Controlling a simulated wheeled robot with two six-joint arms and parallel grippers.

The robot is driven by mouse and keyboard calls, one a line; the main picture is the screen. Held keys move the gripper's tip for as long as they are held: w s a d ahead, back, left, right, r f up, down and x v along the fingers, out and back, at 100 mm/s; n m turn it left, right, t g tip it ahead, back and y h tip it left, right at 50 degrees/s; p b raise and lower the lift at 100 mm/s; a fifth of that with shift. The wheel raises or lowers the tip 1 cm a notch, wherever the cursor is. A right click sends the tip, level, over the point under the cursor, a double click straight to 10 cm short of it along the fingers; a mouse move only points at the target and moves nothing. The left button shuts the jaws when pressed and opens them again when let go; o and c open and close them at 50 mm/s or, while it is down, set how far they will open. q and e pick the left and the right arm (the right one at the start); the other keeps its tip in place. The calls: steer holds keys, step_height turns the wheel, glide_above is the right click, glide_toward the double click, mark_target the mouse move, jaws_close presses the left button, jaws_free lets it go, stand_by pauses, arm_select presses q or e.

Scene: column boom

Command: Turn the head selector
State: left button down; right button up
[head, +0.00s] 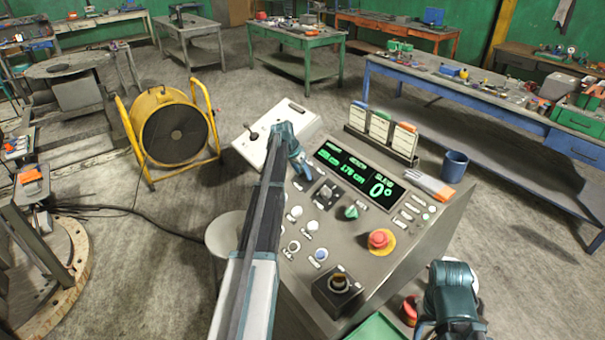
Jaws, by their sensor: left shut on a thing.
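The grey control console (420,240) stands in the middle of the head view. My left arm reaches up across its left side. My left gripper (303,170) is down at the panel, just left of the green-lit display (358,174). It is shut on a small control there, which seems to be the head selector; the fingers and wrist hide nearly all of it. My right arm's teal wrist (452,292) is at the lower right, beside the console. Its fingertips cannot be made out.
The panel also has a black control (327,193), a green knob (350,211), a red mushroom button (380,238) and a black boxed knob (338,284). A yellow fan (172,133) is left on the floor.

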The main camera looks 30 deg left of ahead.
arm_select(q)
steer(key=n, duration=0.5)
steer(key=shift+a+h, duration=0.1)
steer(key=shift+h, duration=0.3)
steer(key=shift+n+h, duration=0.3)
steer(key=shift+n, duration=2)
steer(key=shift+c, duration=1.6)
jaws_free()
steer(key=shift+r, duration=0.1)
